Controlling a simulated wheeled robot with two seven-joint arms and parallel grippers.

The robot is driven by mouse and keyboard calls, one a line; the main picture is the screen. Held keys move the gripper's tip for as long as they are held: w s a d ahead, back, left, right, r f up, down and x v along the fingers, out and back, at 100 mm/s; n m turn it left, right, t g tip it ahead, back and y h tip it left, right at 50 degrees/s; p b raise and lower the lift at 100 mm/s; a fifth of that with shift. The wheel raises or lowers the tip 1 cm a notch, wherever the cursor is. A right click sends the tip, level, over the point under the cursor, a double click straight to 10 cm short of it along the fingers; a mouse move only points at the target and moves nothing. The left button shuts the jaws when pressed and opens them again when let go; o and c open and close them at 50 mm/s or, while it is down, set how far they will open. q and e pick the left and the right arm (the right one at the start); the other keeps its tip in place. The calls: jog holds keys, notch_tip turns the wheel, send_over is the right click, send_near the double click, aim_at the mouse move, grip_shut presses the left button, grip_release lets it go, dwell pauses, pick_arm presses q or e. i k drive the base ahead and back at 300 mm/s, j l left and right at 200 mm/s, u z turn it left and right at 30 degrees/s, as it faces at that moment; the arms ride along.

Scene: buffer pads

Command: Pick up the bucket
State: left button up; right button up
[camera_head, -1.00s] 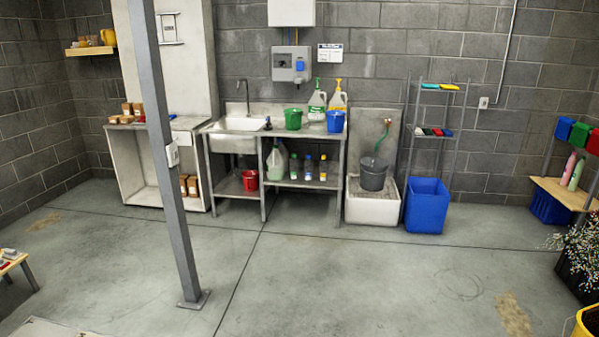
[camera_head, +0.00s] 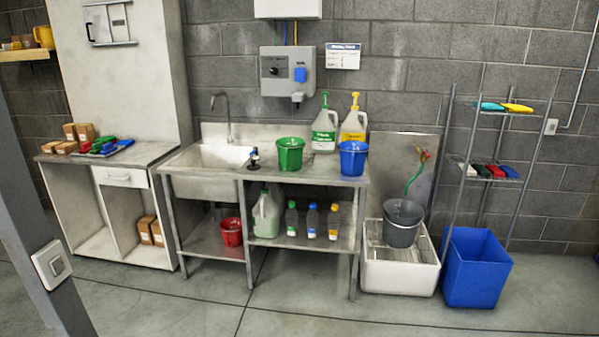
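Several buckets are in view, and the frames do not show which one the task means. A green bucket (camera_head: 290,154) and a blue bucket (camera_head: 353,158) stand upright on the steel sink counter (camera_head: 318,179). A red bucket (camera_head: 232,232) sits on the lower shelf under the sink. A grey bucket (camera_head: 401,225) stands in the white floor basin (camera_head: 400,272), with a green hose above it. Neither of my grippers shows in the view.
A grey post (camera_head: 30,215) with a switch box stands close at the left. A large blue bin (camera_head: 474,268) stands right of the basin, by a wire rack (camera_head: 497,150). Bottles stand on the counter and lower shelf. The floor (camera_head: 330,325) in front is clear.

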aim_at(290, 149)
jog(key=i, duration=0.95)
jog(key=i+u, duration=0.1)
jog(key=i, duration=0.85)
jog(key=i+l+u, duration=0.15)
jog(key=i+u, duration=0.3)
jog(key=i+l+u, duration=0.4)
jog(key=i, duration=0.15)
jog(key=i+l+u, duration=0.45)
